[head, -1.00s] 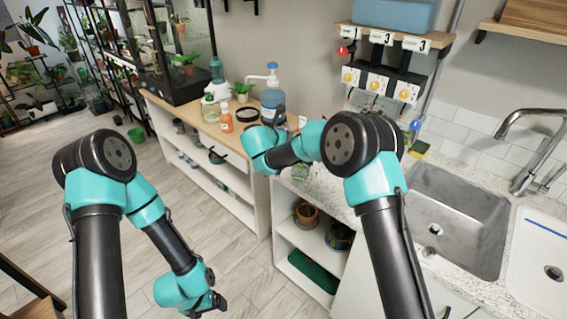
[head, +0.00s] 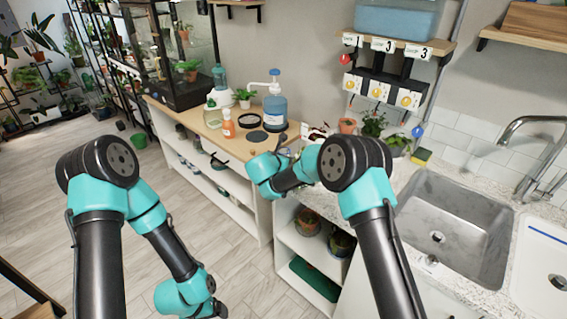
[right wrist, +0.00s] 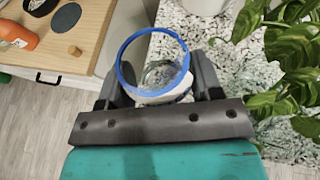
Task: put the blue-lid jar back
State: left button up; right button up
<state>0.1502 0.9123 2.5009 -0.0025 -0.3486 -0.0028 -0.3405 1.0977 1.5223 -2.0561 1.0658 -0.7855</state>
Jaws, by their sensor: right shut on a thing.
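The blue-lid jar (right wrist: 160,74) is clear glass with a blue ring at its top and a white band lower down. In the right wrist view it sits between the two dark fingers of my right gripper (right wrist: 158,82), which is shut on it. It is seen over the seam between the wooden top and the speckled counter; whether it touches either is unclear. In the head view my right wrist hides most of that gripper and jar. My left gripper (head: 214,309) is low at the bottom edge of the head view, partly cut off, and its fingers cannot be made out.
The wooden-topped shelf (head: 190,122) holds an orange bottle (head: 228,124), a blue pump bottle (head: 275,106) and dark round discs. Leafy plants (head: 373,123) stand on the speckled counter (right wrist: 215,60), close right of my right gripper. The sink (head: 440,235) is further right.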

jog(key=shift+f, duration=0.8)
jog(key=shift+f, duration=0.2)
jog(key=o, duration=0.7)
jog(key=shift+o, duration=0.2)
jog(key=shift+r, duration=0.15)
jog(key=shift+s+a+r, duration=0.25)
jog(key=shift+s+r, duration=0.05)
jog(key=shift+s, duration=0.15)
jog(key=v, duration=1.1)
jog(key=shift+f, duration=0.1)
